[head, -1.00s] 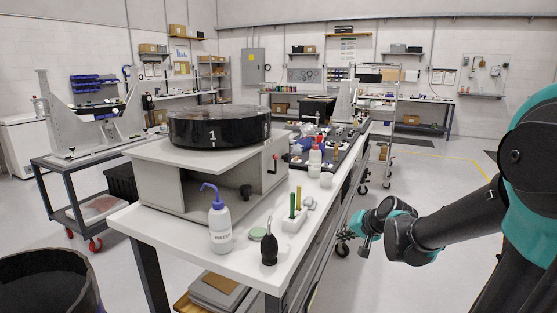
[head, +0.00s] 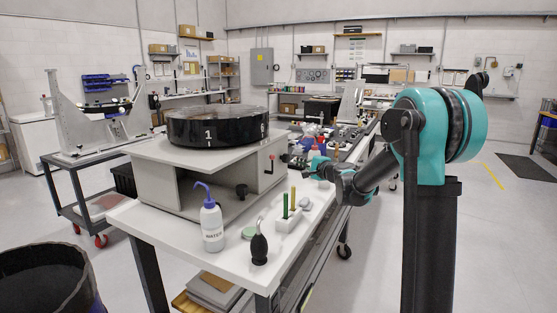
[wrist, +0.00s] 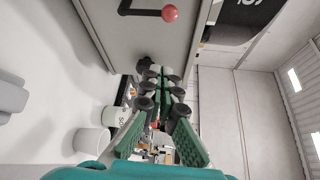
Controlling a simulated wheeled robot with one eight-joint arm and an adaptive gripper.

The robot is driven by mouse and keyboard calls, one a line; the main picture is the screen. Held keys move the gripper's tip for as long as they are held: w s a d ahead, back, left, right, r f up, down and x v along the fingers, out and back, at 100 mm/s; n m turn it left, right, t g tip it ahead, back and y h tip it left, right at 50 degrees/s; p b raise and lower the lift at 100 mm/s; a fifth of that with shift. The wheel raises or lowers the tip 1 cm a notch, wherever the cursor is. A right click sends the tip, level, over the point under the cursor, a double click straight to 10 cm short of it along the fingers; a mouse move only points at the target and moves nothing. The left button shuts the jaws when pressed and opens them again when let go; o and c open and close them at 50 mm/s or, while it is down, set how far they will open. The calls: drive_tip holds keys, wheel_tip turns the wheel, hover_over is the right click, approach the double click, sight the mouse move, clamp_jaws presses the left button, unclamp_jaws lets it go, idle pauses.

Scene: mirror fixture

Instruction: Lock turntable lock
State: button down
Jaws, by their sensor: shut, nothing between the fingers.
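The turntable is a black round disc (head: 218,127) on a grey housing (head: 165,180) on the white bench. A dark crank-shaped lever with a red tip (head: 271,158) is on the housing's right side. I take it to be the lock. In the wrist view its black arm (wrist: 138,12) ends in a red ball (wrist: 170,13) at the top. My gripper (head: 287,159) is just right of the lever in the head view. In the wrist view my gripper (wrist: 160,72) has its fingertips together, empty, apart from the ball and below it in the picture.
A black knob (head: 242,190) is on the housing's front. A water bottle (head: 212,222), a black blower bulb (head: 259,246) and a white holder (head: 290,222) stand on the bench in front. White cups (wrist: 92,141) are left of my fingers in the wrist view.

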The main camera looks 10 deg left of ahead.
drive_tip(key=w+a, duration=0.4)
drive_tip(key=a, duration=0.4)
drive_tip(key=shift+a, duration=0.2)
idle(0.4)
drive_tip(key=shift+s+a, duration=0.25)
drive_tip(key=shift+s, duration=0.25)
idle(0.8)
drive_tip(key=s, duration=0.1)
drive_tip(key=s+a, duration=0.1)
drive_tip(key=s+f, duration=0.1)
drive_tip(key=shift+s+a, duration=0.15)
drive_tip(key=shift+s, duration=0.15)
idle(0.8)
